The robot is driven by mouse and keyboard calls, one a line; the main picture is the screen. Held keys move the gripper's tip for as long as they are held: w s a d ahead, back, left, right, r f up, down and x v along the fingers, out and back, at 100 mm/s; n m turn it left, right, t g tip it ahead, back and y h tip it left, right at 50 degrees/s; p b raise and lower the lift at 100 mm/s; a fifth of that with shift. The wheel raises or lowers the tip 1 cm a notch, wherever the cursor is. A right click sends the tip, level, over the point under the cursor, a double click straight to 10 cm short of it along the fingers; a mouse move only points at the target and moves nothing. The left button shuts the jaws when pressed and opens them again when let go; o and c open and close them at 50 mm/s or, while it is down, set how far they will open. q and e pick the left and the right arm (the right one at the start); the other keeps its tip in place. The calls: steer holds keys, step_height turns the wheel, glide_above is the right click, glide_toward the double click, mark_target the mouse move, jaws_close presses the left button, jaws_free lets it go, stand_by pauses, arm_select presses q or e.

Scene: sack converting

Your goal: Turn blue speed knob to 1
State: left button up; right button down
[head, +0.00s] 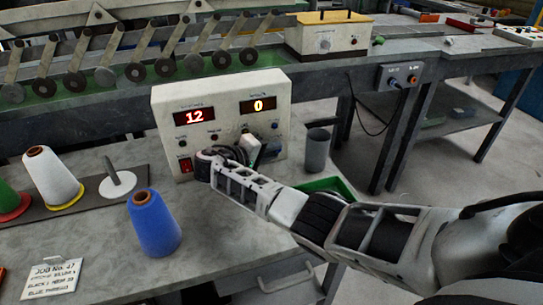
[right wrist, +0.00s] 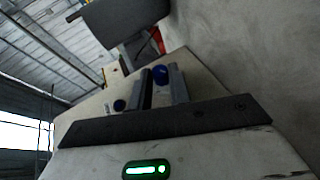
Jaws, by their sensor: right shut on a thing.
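The white control box (head: 222,100) stands on the grey bench, with a left red display (head: 194,116) reading 12 and a right red display (head: 258,104) reading 0. My right gripper (head: 252,148) is at the box's front, below the right display. In the right wrist view, its fingers (right wrist: 164,86) are shut on a blue knob (right wrist: 160,76). My left gripper is not in view.
A red switch (head: 185,165) is at the box's lower left. A grey cup (head: 317,151) and a green tray (head: 328,186) are to the right. A blue spool (head: 153,224) and a white spool (head: 53,178) stand at the left.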

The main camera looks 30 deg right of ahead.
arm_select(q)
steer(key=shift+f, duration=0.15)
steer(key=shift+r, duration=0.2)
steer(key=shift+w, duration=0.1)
arm_select(e)
steer(key=c, duration=1.3)
jaws_free()
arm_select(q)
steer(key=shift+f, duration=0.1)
arm_select(e)
steer(key=shift+a, duration=0.1)
steer(key=b+v, duration=0.1)
steer(key=v, duration=0.5)
steer(key=shift+a, duration=0.45)
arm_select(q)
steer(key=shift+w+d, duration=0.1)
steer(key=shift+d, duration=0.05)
arm_select(e)
steer(key=shift+a+r, duration=0.1)
steer(key=shift+a, duration=0.15)
